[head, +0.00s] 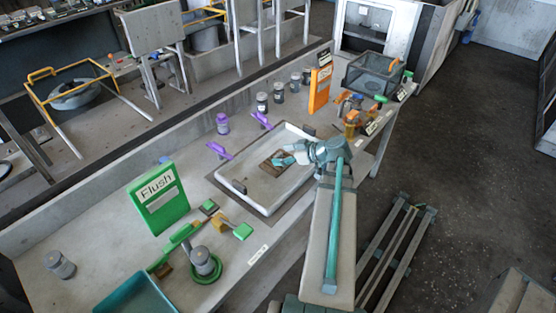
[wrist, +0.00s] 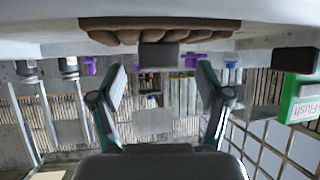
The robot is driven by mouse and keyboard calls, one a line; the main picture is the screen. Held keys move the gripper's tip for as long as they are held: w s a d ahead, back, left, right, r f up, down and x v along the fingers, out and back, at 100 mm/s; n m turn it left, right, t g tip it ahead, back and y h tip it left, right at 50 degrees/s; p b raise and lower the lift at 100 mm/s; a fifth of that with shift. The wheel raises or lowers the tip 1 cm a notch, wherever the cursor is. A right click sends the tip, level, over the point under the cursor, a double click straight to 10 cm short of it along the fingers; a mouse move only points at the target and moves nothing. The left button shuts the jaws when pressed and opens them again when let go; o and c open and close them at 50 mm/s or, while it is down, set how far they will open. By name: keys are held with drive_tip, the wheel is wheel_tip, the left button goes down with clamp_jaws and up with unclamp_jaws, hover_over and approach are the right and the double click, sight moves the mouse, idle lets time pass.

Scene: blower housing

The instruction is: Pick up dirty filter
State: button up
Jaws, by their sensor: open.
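The dirty filter (head: 267,165) is a flat brown piece lying in the white tray (head: 234,187) on the bench. My gripper (head: 276,161) is low over the tray beside the filter and partly hides it in the head view. In the wrist view the filter's brown pleated edge (wrist: 160,30) spans the top of the picture. The two fingers of my gripper (wrist: 160,85) are spread wide with nothing between them. I cannot tell whether a finger touches the filter.
A green Flush sign (head: 158,197) stands left of the tray, with green-handled fittings in front. Purple-handled parts (head: 219,150) and several jars line the tray's back side. An orange sign (head: 320,88) and a dark mesh basket (head: 373,76) stand at the far end.

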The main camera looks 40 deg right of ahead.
drive_tip(key=shift+w+a+f, duration=0.1)
drive_tip(key=shift+w, duration=0.05)
drive_tip(key=c, duration=1.2)
drive_tip(key=shift+c, duration=0.2)
